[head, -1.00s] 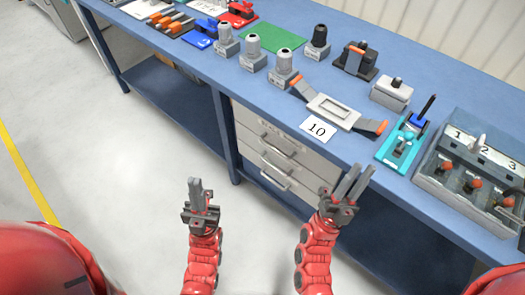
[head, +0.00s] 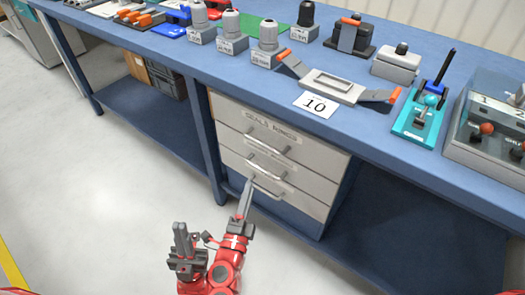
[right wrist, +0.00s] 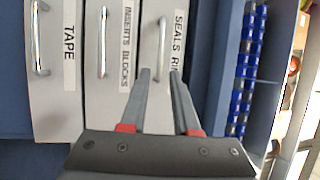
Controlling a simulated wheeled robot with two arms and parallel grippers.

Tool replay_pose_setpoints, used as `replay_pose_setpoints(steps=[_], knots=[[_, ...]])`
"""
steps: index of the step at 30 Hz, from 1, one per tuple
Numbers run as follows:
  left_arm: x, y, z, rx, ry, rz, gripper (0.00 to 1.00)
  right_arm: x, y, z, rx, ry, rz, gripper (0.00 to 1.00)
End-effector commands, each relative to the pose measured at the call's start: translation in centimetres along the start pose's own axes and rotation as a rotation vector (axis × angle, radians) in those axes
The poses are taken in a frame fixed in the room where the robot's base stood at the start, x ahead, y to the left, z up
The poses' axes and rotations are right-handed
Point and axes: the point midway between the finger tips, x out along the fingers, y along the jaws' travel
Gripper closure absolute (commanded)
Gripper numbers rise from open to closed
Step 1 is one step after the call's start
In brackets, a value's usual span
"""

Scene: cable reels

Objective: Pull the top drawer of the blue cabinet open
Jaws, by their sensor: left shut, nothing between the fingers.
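The blue cabinet (head: 345,200) is a drawer unit under the blue bench, with three pale grey drawer fronts. The top drawer (head: 235,112), labelled "SEALS RINGS", is shut. Its silver bar handle (head: 268,140) is also in the right wrist view (right wrist: 161,38). My right gripper (head: 248,184) points at the drawers. In the right wrist view its two fingers (right wrist: 159,76) are apart, with the top handle ahead, lined up with the gap and apparently not gripped. My left gripper (head: 183,232) is shut and empty, left of the right one, over the floor.
The middle drawer handle (head: 268,165) and bottom drawer handle (head: 268,190) lie below. Floor (head: 110,190) in front and to the left is clear.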

Motion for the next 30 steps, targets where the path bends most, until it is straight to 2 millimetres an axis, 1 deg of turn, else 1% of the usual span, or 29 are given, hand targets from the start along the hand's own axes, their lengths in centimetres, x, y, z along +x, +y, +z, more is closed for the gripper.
replay_pose_setpoints(steps=[5,12,18,24,30], knots=[[0.0,0.0,0.0,0.0,0.0,0.0,1.0,3.6,-0.4,-0.3,0.0,0.011,-0.007,0.7],[-0.1,0.0,0.0,0.0,0.0,0.0,1.0,9.5,-0.4,-0.3,-0.003,0.009,-0.008,0.7],[-0.3,0.0,0.0,0.0,0.0,0.0,1.0,13.7,-0.5,-0.4,-0.003,0.009,-0.009,0.7],[-0.4,0.0,0.1,0.0,0.0,0.0,1.0,16.0,-0.3,-0.3,-0.004,0.006,-0.005,0.7],[-0.4,0.0,0.1,0.0,0.0,0.0,1.0,16.6,-0.3,-0.4,-0.004,0.006,-0.005,0.7]])
